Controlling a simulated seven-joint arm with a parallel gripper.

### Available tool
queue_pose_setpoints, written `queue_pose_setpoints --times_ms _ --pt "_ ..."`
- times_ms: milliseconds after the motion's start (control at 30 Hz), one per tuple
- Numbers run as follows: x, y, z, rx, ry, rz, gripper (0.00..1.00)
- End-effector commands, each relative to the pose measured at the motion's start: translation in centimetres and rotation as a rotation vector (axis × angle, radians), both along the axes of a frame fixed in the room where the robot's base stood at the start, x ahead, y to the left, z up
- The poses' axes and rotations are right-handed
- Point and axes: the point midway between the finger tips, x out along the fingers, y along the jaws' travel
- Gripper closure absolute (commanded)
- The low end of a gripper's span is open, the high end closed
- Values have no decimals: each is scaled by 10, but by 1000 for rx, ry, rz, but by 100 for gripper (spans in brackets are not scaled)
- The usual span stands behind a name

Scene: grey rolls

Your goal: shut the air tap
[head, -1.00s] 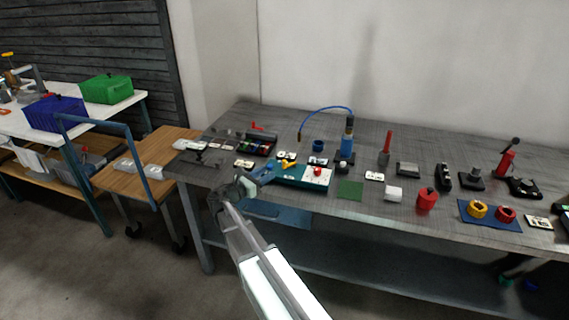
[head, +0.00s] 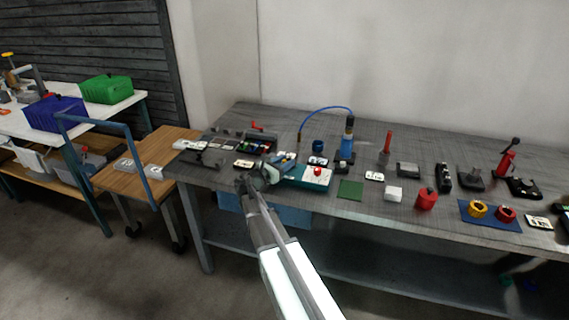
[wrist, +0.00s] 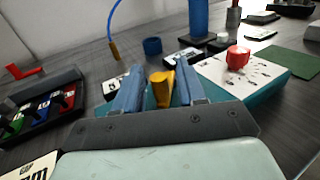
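The yellow tap handle (wrist: 162,88) stands on the teal-edged panel (wrist: 250,92) in the wrist view. My gripper (wrist: 156,84) is open, with one blue finger on each side of the handle in that picture. I cannot tell whether either finger touches it, and its lower part is hidden by my gripper. In the head view my gripper (head: 268,174) is at the left end of the panel (head: 302,178) and covers the handle. A red knob (wrist: 237,57) sits on the panel's white top, right of the handle; it also shows in the head view (head: 317,171).
A dark tray with coloured pieces (wrist: 42,114) lies left of my gripper. A blue ring (wrist: 152,46) and a blue cylinder (wrist: 198,18) stand behind the panel. A hanging blue hose (wrist: 110,22) ends behind it. A green mat (head: 350,190) lies to the right.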

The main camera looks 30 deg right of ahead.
Motion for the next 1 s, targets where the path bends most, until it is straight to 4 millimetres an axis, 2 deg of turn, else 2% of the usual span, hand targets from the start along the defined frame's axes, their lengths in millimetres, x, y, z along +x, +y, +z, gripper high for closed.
queue_pose_setpoints --times_ms 133,533,833,1000 --pt "0 0 0 0 0 0 62" --pt "0 0 0 0 0 0 100" --pt "-2 0 0 0 0 17 100" --pt "-8 0 1 1 1 82 100"
